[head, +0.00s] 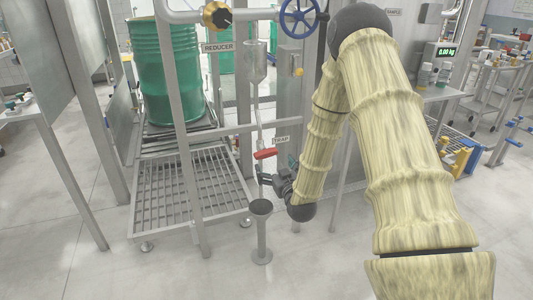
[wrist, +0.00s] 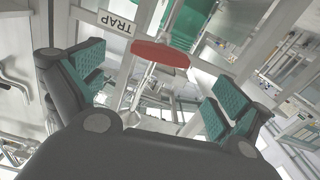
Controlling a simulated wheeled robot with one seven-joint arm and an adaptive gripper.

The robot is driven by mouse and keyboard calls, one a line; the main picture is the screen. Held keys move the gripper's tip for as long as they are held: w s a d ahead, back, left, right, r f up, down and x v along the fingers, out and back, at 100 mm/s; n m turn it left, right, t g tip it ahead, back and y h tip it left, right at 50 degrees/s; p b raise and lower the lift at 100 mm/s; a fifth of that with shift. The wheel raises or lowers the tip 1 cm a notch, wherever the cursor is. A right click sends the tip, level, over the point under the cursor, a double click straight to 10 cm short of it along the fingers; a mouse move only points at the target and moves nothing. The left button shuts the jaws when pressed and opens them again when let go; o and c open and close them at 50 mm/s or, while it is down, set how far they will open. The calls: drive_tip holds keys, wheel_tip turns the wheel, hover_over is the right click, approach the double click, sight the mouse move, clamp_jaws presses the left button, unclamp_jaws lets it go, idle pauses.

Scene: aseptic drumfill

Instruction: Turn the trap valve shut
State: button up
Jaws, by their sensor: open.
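The trap valve has a red lever handle (head: 265,154) on a thin vertical pipe, beside the white TRAP label (head: 281,140). In the head view the handle lies nearly level, tilted slightly. My gripper (head: 266,180) is just below the handle and apart from it. In the wrist view the red handle (wrist: 160,54) appears ahead, in the upper middle, between and beyond the fingers. The TRAP label (wrist: 117,23) is to its left there. My gripper (wrist: 150,88) is open, with teal ridged pads wide apart and nothing between them. The valve body is small and hard to make out.
A grey drain funnel (head: 261,208) stands on the floor below the valve. A metal frame post (head: 186,130) and grated platform (head: 180,185) are to the left, with a green drum (head: 165,70) behind. A blue handwheel (head: 299,17) and REDUCER label (head: 218,47) are above.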

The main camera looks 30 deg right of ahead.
sight(267, 155)
drive_tip(key=x, duration=0.8)
drive_tip(key=shift+w+b, duration=0.3)
drive_tip(key=shift+w, duration=0.05)
drive_tip(key=shift+c, duration=0.2)
drive_tip(key=c, duration=0.9)
